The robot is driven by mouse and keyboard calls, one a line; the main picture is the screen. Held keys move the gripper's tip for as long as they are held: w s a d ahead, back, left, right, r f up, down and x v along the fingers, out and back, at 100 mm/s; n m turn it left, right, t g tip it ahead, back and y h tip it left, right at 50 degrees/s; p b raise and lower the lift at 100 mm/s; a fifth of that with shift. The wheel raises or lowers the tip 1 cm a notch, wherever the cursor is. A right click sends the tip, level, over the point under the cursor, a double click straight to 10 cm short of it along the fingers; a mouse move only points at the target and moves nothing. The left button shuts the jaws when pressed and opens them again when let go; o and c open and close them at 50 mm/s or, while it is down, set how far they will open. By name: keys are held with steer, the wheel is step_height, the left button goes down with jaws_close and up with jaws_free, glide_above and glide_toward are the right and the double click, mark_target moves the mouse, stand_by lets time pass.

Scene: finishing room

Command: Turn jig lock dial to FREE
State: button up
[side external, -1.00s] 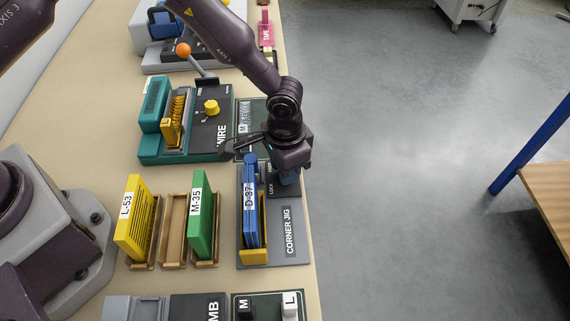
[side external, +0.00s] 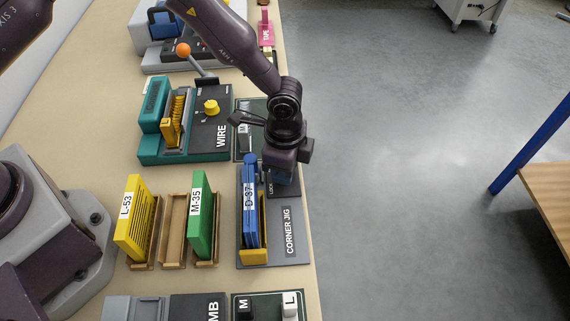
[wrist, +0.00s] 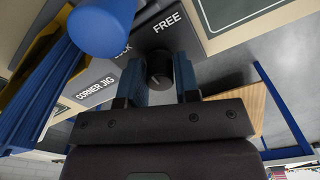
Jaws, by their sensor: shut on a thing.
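The jig lock dial (wrist: 159,66) is a small dark round knob with a pale mark, seen between my fingers in the wrist view. The words LOCK and FREE (wrist: 167,23) are printed on the dark plate beyond it. I cannot tell which word the mark points to. My gripper (wrist: 158,82) is shut on the dial, one blue finger on each side. In the side view my gripper (side external: 283,180) is low over the far end of the corner jig (side external: 290,255) and hides the dial there.
A blue D-37 block (side external: 250,210) stands in the jig's yellow holder, close left of my gripper. Green M-35 (side external: 201,215) and yellow L-53 (side external: 134,220) blocks stand in wooden racks. The teal WIRE fixture (side external: 150,105) is behind. The table edge is close on the right.

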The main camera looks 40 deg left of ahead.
steer(key=m, duration=0.4)
steer(key=shift+m, duration=0.4)
steer(key=m, duration=0.4)
steer(key=shift+a, duration=0.1)
steer(key=o, duration=0.9)
step_height(320, 180, up, 13)
stand_by(0.5)
